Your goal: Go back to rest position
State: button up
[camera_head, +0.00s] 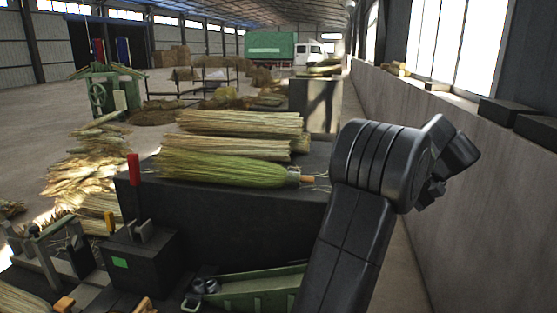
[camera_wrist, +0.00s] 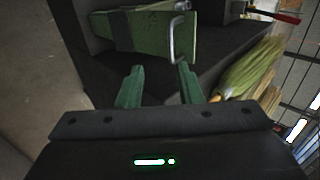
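My gripper (camera_wrist: 159,80) shows in the wrist view with its two green fingers apart and nothing between them. In the head view my arm rises at the right and bends at the top. My gripper (camera_head: 436,190) is mostly hidden there behind the wrist, off to the right of the dark table, near the wall. It touches nothing that I can see.
Straw bundles and a greenish broom head (camera_head: 220,169) lie on the dark table (camera_head: 240,213); the broom head (camera_wrist: 246,70) also shows in the wrist view. A green trough (camera_head: 256,288) sits low in front. A long wall (camera_head: 480,170) runs along the right.

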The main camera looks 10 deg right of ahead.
jog(key=p+x, duration=0.1)
jog(key=x, duration=0.7)
jog(key=shift+s, duration=0.1)
